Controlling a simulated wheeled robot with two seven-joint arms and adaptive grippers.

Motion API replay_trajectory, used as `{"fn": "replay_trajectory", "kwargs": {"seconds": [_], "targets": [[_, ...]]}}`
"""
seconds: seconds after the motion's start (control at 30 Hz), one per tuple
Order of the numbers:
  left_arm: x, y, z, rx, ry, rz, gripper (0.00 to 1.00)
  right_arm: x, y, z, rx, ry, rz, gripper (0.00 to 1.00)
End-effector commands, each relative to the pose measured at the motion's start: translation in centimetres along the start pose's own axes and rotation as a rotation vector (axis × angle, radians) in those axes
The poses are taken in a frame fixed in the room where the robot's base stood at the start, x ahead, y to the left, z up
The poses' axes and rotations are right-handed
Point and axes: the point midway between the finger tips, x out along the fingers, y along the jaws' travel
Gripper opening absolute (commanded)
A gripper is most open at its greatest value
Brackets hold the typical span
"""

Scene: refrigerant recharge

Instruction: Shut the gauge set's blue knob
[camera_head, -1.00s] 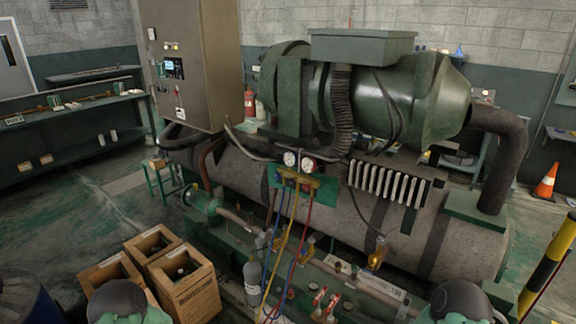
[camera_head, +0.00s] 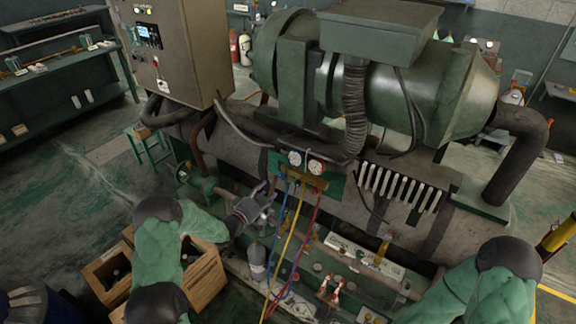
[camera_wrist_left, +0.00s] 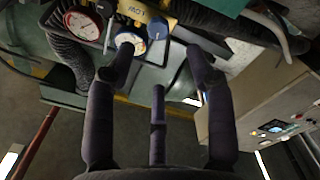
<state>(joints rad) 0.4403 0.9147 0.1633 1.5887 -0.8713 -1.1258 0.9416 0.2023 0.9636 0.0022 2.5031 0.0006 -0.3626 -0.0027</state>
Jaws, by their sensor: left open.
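The gauge set (camera_head: 305,180) hangs at the front of the machine, with two round gauges over a yellow manifold and blue, yellow and red hoses below. In the left wrist view, the blue knob (camera_wrist_left: 157,24) is at the top, beside the LOW label and a white-faced gauge (camera_wrist_left: 129,42). My left gripper (camera_head: 266,194) is open and empty, just left of and below the manifold. In the left wrist view its fingers (camera_wrist_left: 160,58) point toward the knob, apart from it as far as I can tell. My right gripper is out of view.
A grey cylinder (camera_head: 257,262) stands below my left gripper. Wooden crates (camera_head: 205,275) are at lower left, close to my left arm. The control cabinet (camera_head: 185,50) stands at upper left. The hoses hang down in front of the machine.

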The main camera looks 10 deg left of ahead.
Motion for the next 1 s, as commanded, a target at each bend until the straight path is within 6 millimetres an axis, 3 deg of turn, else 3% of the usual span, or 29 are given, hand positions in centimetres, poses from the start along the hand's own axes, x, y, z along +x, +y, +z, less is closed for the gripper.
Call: {"fn": "replay_trajectory", "kwargs": {"seconds": [0.17, 0.6, 1.0], "targets": [[1.7, 0.0, 0.1, -0.001, 0.000, 0.004, 0.54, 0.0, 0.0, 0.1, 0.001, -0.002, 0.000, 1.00], [8.9, 0.0, 0.1, 0.001, 0.000, 0.002, 0.54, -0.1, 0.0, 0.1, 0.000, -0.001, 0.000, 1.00], [10.7, 0.0, 0.0, 0.000, 0.001, 0.000, 0.54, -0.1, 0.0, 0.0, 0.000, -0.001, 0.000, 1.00]]}}
